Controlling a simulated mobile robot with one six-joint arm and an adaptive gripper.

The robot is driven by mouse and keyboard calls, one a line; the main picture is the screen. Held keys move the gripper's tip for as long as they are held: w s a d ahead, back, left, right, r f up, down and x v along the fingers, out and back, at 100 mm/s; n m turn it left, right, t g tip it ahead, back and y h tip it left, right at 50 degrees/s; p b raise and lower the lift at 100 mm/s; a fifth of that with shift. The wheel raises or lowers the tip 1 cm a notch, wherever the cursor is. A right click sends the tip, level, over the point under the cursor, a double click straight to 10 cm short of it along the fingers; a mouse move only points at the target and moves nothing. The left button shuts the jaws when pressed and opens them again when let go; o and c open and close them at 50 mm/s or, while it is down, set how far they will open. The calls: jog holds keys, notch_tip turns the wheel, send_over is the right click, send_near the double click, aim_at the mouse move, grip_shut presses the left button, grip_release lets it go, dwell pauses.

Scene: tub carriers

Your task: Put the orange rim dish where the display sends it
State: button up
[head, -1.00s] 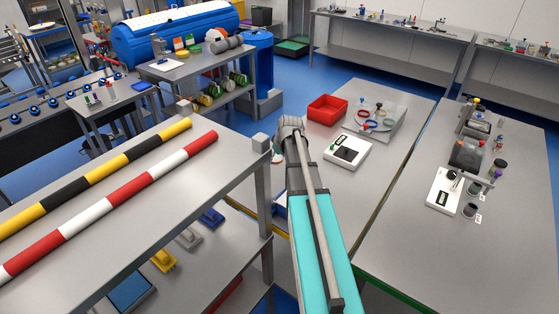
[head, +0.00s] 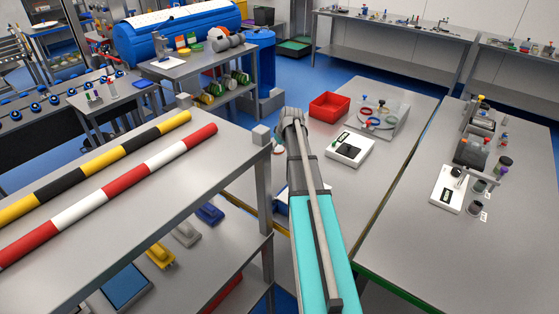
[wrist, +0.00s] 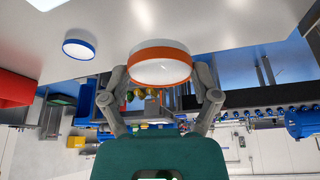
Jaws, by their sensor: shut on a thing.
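The orange rim dish (wrist: 160,68), a round pale dish with an orange band, is between the fingers of my gripper (wrist: 161,82) in the wrist view. The gripper is shut on it. A grey tabletop shows beyond the dish; I cannot tell whether the dish touches it. In the head view my arm hides most of the gripper, and the dish cannot be made out for sure. A white device with a dark panel (head: 349,149) lies on the middle table; its panel is too small to read, and I cannot tell if it is the display.
A blue-rimmed dish (wrist: 79,44) is on the tabletop. A red bin (head: 329,106) stands on the middle table beside a grey platform (head: 395,128) with coloured rings. A shelf table (head: 105,215) with striped bars is at left. The right table's front (head: 415,245) is clear.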

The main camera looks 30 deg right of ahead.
jog(key=b, duration=0.6)
send_over(279, 159)
jog(key=s, duration=0.2)
jog(key=f, duration=0.6)
jog(key=shift+w+a+f, duration=0.1)
jog(key=shift+w+a, duration=0.05)
jog(key=shift+a, duration=0.15)
jog(key=shift+w+d+f, duration=0.15)
jog(key=shift+w+f, duration=0.1)
jog(key=shift+f, duration=0.15)
jog(key=shift+w+d+f+b, duration=0.15)
jog(key=shift+f+b, duration=0.2)
jog(key=shift+b, duration=0.2)
jog(key=shift+f+b, duration=1.25)
jog(key=shift+f, duration=0.2)
jog(key=o, duration=1)
jog(key=shift+r, duration=0.1)
jog(key=shift+c, duration=0.2)
jog(key=shift+r, duration=0.2)
